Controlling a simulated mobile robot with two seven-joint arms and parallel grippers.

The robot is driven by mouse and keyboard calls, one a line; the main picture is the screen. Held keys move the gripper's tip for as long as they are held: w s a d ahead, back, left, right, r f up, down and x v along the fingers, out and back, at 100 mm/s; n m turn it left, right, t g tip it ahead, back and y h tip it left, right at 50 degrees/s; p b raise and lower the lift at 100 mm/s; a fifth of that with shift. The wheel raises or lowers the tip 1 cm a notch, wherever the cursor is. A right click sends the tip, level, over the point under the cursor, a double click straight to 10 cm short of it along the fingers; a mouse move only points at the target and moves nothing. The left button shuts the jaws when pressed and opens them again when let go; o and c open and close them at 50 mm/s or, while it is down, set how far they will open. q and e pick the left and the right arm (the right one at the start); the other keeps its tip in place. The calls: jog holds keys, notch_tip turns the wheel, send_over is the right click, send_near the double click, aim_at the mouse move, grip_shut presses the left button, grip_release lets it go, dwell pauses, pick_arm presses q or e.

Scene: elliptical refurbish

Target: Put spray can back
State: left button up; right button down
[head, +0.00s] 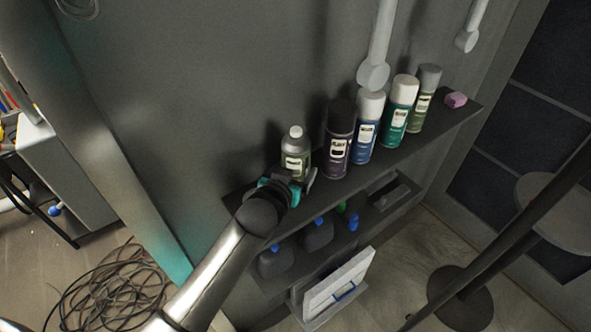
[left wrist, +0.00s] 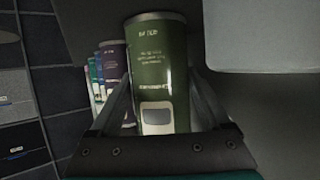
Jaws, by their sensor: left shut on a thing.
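A green spray can (head: 296,147) with a grey cap is upright at the left end of the dark wall shelf (head: 420,143). My left gripper (head: 292,180) reaches it from the front and is shut on its lower part. In the left wrist view the green can (left wrist: 158,70) stands between the two fingers of the left gripper (left wrist: 157,108). The fingers hide part of its base, so I cannot tell whether it touches the shelf. My right gripper is not in view.
Several spray cans stand in a row to the right: a dark purple one (head: 339,140), a blue one (head: 367,128) and others. A pink block (head: 456,100) lies at the right end. A lower shelf holds dark jugs (head: 318,236). Coiled cable (head: 115,290) lies on the floor.

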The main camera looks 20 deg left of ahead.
pick_arm(q)
jog(key=o, duration=1.4)
jog(key=shift+f, duration=0.15)
jog(key=shift+c, duration=0.2)
jog(key=shift+s+r, duration=0.15)
jog(key=shift+r, duration=0.1)
jog(key=v, duration=1.1)
jog(key=shift+s+r, duration=0.2)
jog(key=shift+s, duration=0.1)
